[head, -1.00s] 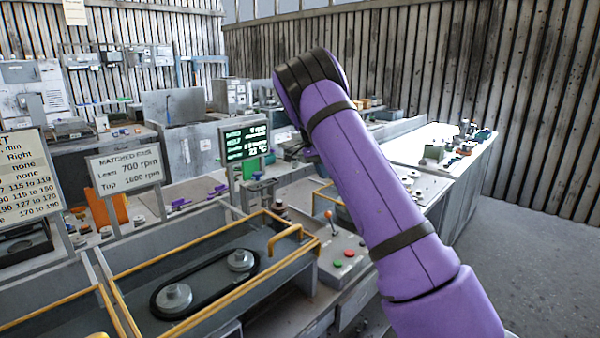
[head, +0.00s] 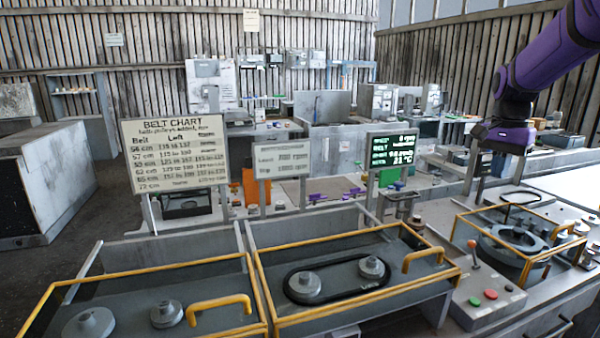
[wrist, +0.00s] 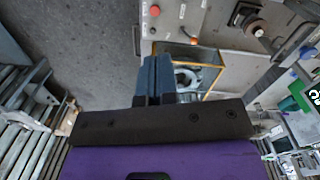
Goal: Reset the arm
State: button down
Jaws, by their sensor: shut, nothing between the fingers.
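My purple arm (head: 555,60) reaches in from the upper right of the head view, bent at a dark joint, with its purple wrist end (head: 508,135) over the right side of the bench. In the wrist view my gripper (wrist: 155,62) shows as two blue-grey fingers pressed together, shut and empty. A dark bar and purple housing lie behind the fingers. Below the fingertips is the yellow-framed opening with a round metal part (wrist: 187,78). In the head view this round ring-shaped housing (head: 518,238) sits in its yellow frame at the right.
Two yellow-railed bays hold pulleys; a black belt (head: 338,280) loops round two pulleys (head: 305,284) in the middle bay. A button panel (head: 485,295) is at front right. Floor is open at left.

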jog(key=s+a+r+n+t, duration=0.2)
jog(key=s+a+n, duration=0.15)
jog(key=s, duration=0.45)
jog(key=s+a+r+n+t, duration=0.1)
jog(key=s+a+r+n, duration=0.3)
jog(key=s, duration=0.5)
jog(key=s+a+f+n+t, duration=0.1)
jog(key=s+a+f+n, duration=0.1)
jog(key=s, duration=0.4)
jog(key=s+a+f+n+t, duration=0.1)
jog(key=s+a+f+n, duration=0.1)
jog(key=s, duration=0.4)
jog(key=shift+s+a+f+t, duration=0.3)
jog(key=shift+a+t, duration=0.1)
jog(key=shift+a, duration=0.45)
